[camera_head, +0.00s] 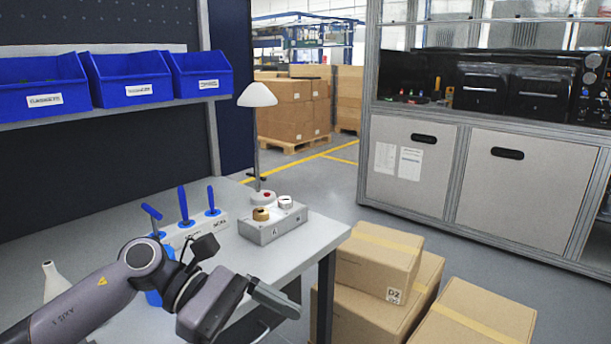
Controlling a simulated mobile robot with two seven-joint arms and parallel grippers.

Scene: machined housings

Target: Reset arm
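My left arm comes in from the lower left, and its gripper (280,308) hangs near the front edge of the grey table (318,241). One light grey finger shows clearly; the other is mostly hidden, so I cannot tell whether it is open or shut. No held object is visible. A grey block (262,236) stands on the table beyond the gripper, apart from it. A gold-coloured round part (261,214) and a silver-white round part (285,202) sit on its top. My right gripper is not in view.
Blue-handled tools (184,205) stand in a light rack behind my arm. A white bottle (55,282) is at left and a lamp (257,96) at the back. Blue bins (130,80) line a shelf. Cardboard boxes (378,262) stand right of the table, before a metal cabinet (470,180).

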